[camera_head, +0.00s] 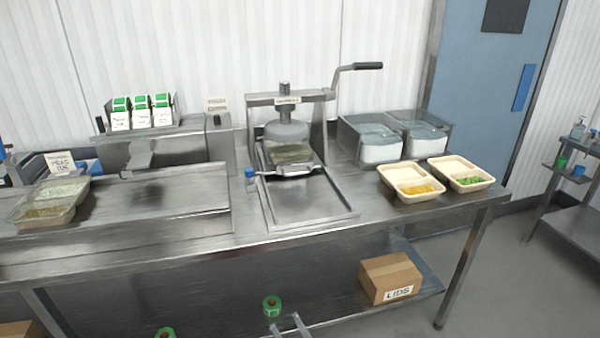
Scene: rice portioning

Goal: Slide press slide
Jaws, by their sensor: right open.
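The press (285,130) stands at the back middle of the steel table, with a crank lever (366,66) at its upper right. Its slide (300,171) is a metal carrier with a front bar, at the back of the rails (347,205). A dark greenish tray (290,153) sits on the slide, at least partly under the press head. The front part of the rails is empty. My right gripper (287,322) shows only its fingers at the bottom edge, open and empty, in front of the table and well apart from the slide. My left gripper is not in view.
A small blue-capped bottle (250,178) stands left of the slide. Two food trays (412,197) (478,185) and clear bins (378,155) are on the right. Stacked trays (45,213) lie at the left. A LIDS box (391,280) is on the lower shelf.

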